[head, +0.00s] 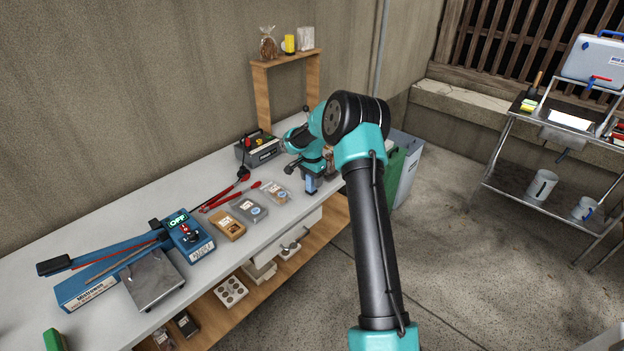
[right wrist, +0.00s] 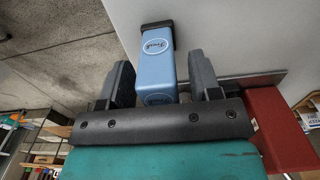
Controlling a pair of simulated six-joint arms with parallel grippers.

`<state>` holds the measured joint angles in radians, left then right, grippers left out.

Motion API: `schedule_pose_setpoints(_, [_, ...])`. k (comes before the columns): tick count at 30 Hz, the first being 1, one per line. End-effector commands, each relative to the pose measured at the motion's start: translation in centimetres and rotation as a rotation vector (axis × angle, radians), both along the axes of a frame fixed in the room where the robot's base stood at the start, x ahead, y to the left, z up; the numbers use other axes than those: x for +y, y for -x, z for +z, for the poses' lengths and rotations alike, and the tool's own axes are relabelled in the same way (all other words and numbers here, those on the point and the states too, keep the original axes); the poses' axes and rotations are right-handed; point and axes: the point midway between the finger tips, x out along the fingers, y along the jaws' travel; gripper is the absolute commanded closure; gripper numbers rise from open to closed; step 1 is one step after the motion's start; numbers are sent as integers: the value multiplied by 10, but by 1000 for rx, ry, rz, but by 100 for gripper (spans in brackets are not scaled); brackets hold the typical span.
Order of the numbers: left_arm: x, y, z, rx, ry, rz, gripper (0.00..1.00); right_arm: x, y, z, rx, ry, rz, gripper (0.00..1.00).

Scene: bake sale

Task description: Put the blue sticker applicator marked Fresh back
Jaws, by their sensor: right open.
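The blue sticker applicator (head: 310,185) is at the right end of the long table in the head view, just below my right gripper (head: 313,168). In the right wrist view the applicator (right wrist: 157,68) is light blue with a dark end and a round label that reads Fresh. It lies between the two fingers of my right gripper (right wrist: 161,80), which is open, with a visible gap at the left finger. Its lower part is hidden behind the gripper body. My left gripper is not in view.
Several small packages (head: 250,211) and red-handled tools (head: 222,198) lie left of the gripper. A blue control box (head: 188,238) and a steel scale (head: 153,281) are farther left. A green bin (head: 393,178) stands past the table's end.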

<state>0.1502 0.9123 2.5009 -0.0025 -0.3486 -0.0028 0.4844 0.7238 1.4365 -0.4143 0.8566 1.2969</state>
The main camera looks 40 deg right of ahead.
Motion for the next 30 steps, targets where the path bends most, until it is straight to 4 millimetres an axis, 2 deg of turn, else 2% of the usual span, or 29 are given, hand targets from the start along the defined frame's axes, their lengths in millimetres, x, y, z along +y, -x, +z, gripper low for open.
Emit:
schedule_pose_setpoints(7, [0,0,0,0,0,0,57,0,0,1,0,0,0,43])
schedule_pose_setpoints(11, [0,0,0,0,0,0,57,0,0,9,-2,1,0,43])
schedule_pose_setpoints(17, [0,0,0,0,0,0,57,0,-1,36,-4,2,0,43])
schedule_pose_setpoints(24, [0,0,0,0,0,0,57,0,0,82,-3,2,0,43])
schedule_pose_setpoints(30, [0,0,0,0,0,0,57,0,0,112,-2,1,0,43])
